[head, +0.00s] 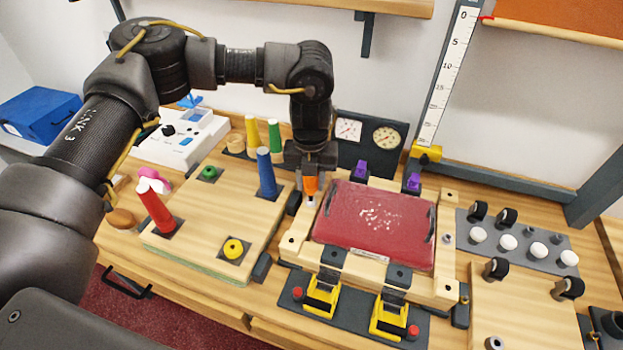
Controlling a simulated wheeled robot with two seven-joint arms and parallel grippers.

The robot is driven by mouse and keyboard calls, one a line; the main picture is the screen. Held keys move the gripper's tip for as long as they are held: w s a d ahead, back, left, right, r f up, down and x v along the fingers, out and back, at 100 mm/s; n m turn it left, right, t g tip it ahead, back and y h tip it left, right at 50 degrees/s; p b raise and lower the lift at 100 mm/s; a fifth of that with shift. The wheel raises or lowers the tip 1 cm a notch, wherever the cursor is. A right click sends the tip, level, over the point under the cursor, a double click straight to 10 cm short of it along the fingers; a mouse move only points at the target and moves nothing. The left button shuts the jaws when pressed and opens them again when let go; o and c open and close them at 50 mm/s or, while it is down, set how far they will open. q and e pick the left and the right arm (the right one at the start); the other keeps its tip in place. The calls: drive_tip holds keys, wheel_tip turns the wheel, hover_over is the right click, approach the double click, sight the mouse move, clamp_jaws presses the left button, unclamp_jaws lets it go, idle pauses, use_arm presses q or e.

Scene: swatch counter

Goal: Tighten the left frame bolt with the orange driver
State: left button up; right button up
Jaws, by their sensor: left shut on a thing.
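My left gripper (311,176) is shut on the orange driver (310,187), which points down at the left side of the wooden frame. The driver's tip is low over the frame's left rail (302,233); I cannot tell whether it touches a bolt there. The left frame bolt is hidden or too small to make out. The frame holds a dark red panel (340,230) with pale specks in its middle. A small bolt (446,239) shows on the frame's right rail. My right gripper is not in view.
Yellow clamps (321,297) and (389,318) stand at the frame's front edge. Dials (386,138) stand behind. A grey plate with white knobs (539,250) is at the right.

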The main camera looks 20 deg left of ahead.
use_arm(q)
drive_tip(key=shift+r, duration=0.1)
idle(0.4)
drive_tip(key=m, duration=0.2)
drive_tip(key=shift+m+b, duration=0.35)
drive_tip(key=shift+m, duration=0.05)
drive_tip(key=m, duration=0.5)
drive_tip(key=shift+b, duration=0.35)
drive_tip(key=m, duration=0.3)
drive_tip(key=shift+m, duration=0.3)
drive_tip(key=m, duration=0.3)
drive_tip(key=o, duration=0.7)
